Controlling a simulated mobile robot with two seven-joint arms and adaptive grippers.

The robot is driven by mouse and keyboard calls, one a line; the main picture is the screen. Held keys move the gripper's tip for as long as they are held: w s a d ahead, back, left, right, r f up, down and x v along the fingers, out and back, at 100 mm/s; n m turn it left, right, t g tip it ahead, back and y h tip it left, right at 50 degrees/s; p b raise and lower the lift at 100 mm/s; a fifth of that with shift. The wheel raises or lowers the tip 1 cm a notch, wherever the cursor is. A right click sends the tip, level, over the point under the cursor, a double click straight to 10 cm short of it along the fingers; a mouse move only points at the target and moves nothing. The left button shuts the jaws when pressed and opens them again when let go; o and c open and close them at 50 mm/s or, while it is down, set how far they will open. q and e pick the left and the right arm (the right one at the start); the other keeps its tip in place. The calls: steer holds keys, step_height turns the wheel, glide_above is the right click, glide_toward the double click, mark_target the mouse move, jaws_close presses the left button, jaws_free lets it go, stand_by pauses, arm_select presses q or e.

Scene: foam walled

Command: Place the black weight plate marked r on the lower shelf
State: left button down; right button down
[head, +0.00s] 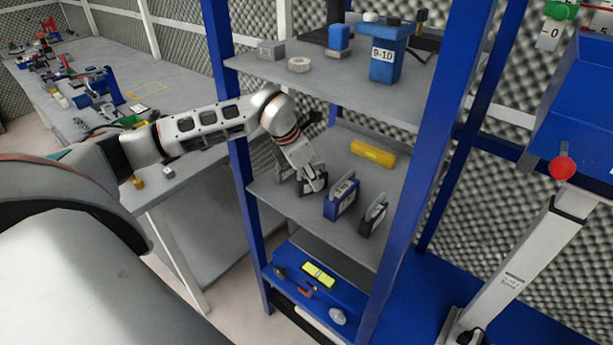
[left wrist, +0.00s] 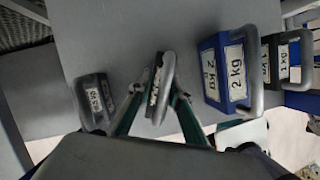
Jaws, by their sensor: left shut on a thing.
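My left gripper (head: 314,180) is shut on a black weight plate (head: 307,188) with a grey handle, at the grey middle shelf (head: 300,212) of the blue rack. In the left wrist view, the gripper fingers (left wrist: 158,105) close on this plate from both sides. The held plate (left wrist: 153,88) is seen nearly edge-on; its label is too slanted to read, so I cannot confirm an r. Whether it touches the shelf is unclear. Below is a blue bottom shelf (head: 262,268). My right gripper is not in view.
A blue 2 kg weight (left wrist: 226,72) stands close right of the held plate, then a black 1 kg weight (left wrist: 282,58). A dark weight (left wrist: 94,102) stands on the left. Blue rack posts (head: 232,130) flank the opening.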

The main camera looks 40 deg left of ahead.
arm_select(q)
steer(key=shift+w, duration=0.1)
stand_by(0.3)
steer(key=c, duration=1.8)
jaws_free()
steer(key=shift+f, duration=0.25)
steer(key=shift+c, duration=0.2)
steer(key=shift+r, duration=0.1)
steer(key=shift+r, duration=0.3)
steer(key=s+a+b, duration=0.1)
steer(key=s+a, duration=0.1)
steer(key=s, duration=0.1)
steer(key=s+a+b, duration=0.1)
steer(key=s, duration=0.3)
steer(key=s+a, duration=0.2)
steer(key=s, duration=0.2)
steer(key=shift+s+a+r+b, duration=0.1)
steer(key=shift+a+r+b, duration=0.2)
steer(key=shift+b, duration=0.1)
steer(key=shift+s, duration=0.15)
